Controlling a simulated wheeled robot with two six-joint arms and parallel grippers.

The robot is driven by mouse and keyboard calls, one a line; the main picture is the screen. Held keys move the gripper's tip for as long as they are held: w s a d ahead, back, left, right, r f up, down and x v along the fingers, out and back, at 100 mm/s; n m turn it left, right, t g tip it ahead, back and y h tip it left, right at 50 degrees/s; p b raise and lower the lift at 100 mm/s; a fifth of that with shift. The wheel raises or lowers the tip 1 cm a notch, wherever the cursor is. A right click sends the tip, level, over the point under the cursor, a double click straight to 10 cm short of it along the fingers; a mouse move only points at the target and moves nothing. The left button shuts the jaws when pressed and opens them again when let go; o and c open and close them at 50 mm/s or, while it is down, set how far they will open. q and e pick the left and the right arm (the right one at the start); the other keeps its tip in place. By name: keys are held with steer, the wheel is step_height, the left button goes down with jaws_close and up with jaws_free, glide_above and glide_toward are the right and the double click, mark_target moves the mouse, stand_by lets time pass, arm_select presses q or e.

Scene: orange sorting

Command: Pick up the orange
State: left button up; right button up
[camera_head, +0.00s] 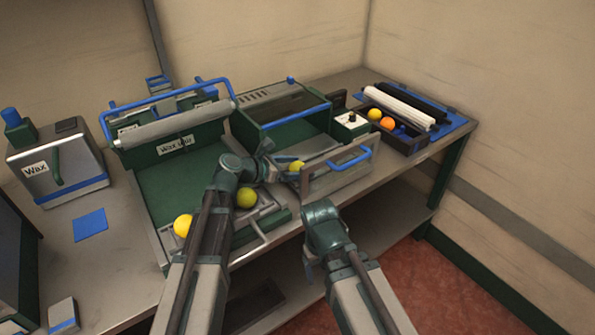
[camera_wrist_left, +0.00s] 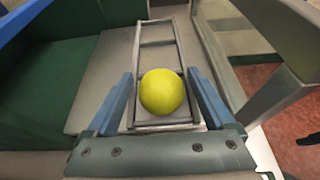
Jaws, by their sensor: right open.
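An orange ball (camera_head: 387,124) lies in a dark tray at the back right, beside a yellow ball (camera_head: 374,114). In the left wrist view, a yellow ball (camera_wrist_left: 162,91) sits on a metal rack between the fingers of my left gripper (camera_wrist_left: 163,100). Gaps show on both sides, so that gripper is open. In the head view, a yellow ball (camera_head: 297,166) lies beside the grey panel with the blue handle, near my left forearm's end. My right gripper (camera_head: 308,270) is open and empty, low in front of the bench edge, its fingers small in the picture.
Yellow balls lie at the bench front (camera_head: 183,226) and beside my left arm (camera_head: 246,198). A wax container (camera_head: 65,160) stands left. Floor at right is clear.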

arm_select(q)
steer(key=c, duration=1.2)
steer(key=shift+r, duration=0.15)
step_height(320, 180, up, 10)
steer(key=p, duration=1)
step_height(320, 180, up, 6)
steer(key=p, duration=0.6)
glide_above(298, 163)
steer(key=shift+f+b, duration=1.7)
steer(key=shift+f, duration=0.15)
